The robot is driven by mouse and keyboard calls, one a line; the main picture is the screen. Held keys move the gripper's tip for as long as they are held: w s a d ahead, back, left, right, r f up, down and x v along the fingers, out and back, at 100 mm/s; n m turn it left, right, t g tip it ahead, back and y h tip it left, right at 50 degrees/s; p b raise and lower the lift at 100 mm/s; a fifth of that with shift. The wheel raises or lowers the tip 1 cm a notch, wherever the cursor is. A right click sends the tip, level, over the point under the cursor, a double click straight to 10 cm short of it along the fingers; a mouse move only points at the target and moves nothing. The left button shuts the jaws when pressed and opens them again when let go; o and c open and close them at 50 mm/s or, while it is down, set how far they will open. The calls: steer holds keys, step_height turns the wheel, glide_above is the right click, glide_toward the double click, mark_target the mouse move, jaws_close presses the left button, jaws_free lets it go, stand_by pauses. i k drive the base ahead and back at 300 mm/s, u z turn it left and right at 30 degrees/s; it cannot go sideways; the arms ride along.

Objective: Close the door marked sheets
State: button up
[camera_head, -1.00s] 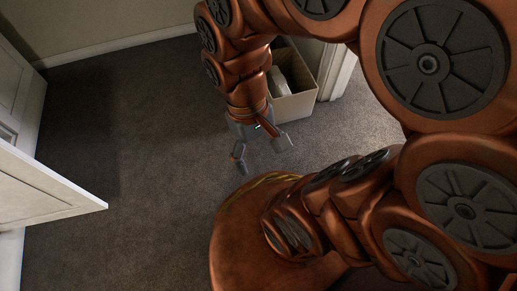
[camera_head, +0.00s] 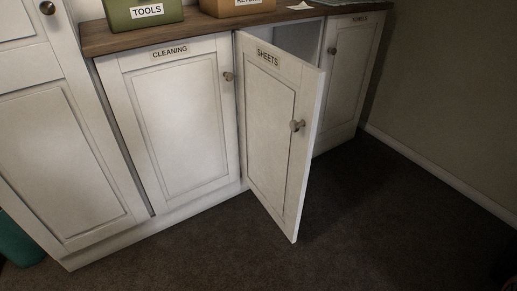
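The white door marked SHEETS (camera_head: 272,130) stands open, swung out from the low cabinet. It is hinged on its left side, next to the door marked CLEANING (camera_head: 180,120). Its round knob (camera_head: 297,126) is near the free right edge. Part of the pale cabinet inside (camera_head: 308,40) shows above and behind the open door; the rest is hidden by it. My gripper and arm are not in this view.
The third door (camera_head: 350,80), its label hard to read, is shut at the right. A green TOOLS box (camera_head: 142,14) and a brown box (camera_head: 236,6) stand on the wooden top (camera_head: 200,24). A tall white cupboard (camera_head: 60,150) is at left. Dark carpet (camera_head: 370,220) lies clear in front.

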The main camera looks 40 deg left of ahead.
mark_target(280, 93)
steer(key=u, duration=3.1)
steer(key=i, duration=0.5)
steer(key=z, duration=0.35)
